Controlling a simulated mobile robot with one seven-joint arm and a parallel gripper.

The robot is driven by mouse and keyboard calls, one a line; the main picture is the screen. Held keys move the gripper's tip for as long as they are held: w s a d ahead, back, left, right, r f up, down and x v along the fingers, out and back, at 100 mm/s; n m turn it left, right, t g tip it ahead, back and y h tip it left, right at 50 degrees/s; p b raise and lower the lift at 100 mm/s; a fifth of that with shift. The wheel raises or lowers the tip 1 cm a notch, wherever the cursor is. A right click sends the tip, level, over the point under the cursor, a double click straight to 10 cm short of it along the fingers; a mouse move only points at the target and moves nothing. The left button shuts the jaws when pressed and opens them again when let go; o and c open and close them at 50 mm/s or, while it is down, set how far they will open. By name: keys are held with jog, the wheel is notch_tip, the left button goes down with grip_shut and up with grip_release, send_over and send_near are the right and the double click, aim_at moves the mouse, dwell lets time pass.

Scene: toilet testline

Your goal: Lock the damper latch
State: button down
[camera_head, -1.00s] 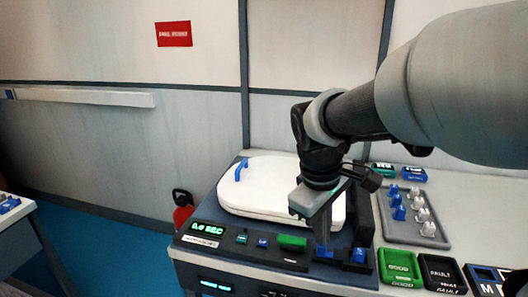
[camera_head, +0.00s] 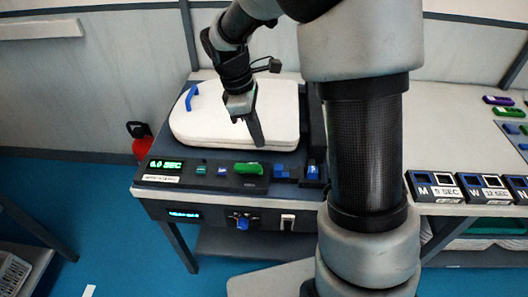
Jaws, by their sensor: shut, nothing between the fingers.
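The test station (camera_head: 160,182) has a white toilet seat lid (camera_head: 200,122) lying flat, with a blue handle (camera_head: 191,97) at its left. Two blue parts stand at the right of the front ledge: a low blue block (camera_head: 284,171) and a blue lever-like part (camera_head: 313,171). I cannot tell which is the damper latch or whether it is locked. My gripper (camera_head: 258,141) is shut and empty, pointing down in front of the lid's right part. It appears apart from both blue parts, up and left of them, just behind a green bar (camera_head: 248,168).
A green display (camera_head: 165,165) reads 0.0 SEC. Labelled trays (camera_head: 434,187) lie on the right counter. My arm hides part of the counter.

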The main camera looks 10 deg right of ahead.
aim_at(278, 166)
jog(key=b+x, duration=0.2)
jog(key=x, duration=0.7)
jog(key=shift+d+f, duration=0.1)
jog(key=shift+f, duration=0.25)
jog(key=shift+s+d, duration=0.1)
jog(key=shift+d, duration=0.05)
jog(key=shift+s+d+r+p, duration=0.15)
jog(key=shift+d+p, duration=0.15)
jog(key=shift+d, duration=0.15)
jog(key=shift+s+d+p, duration=0.15)
jog(key=shift+d+p, duration=0.15)
jog(key=shift+d, duration=0.4)
jog(key=p+v, duration=0.8)
jog(key=v, duration=0.2)
jog(key=shift+a, duration=0.3)
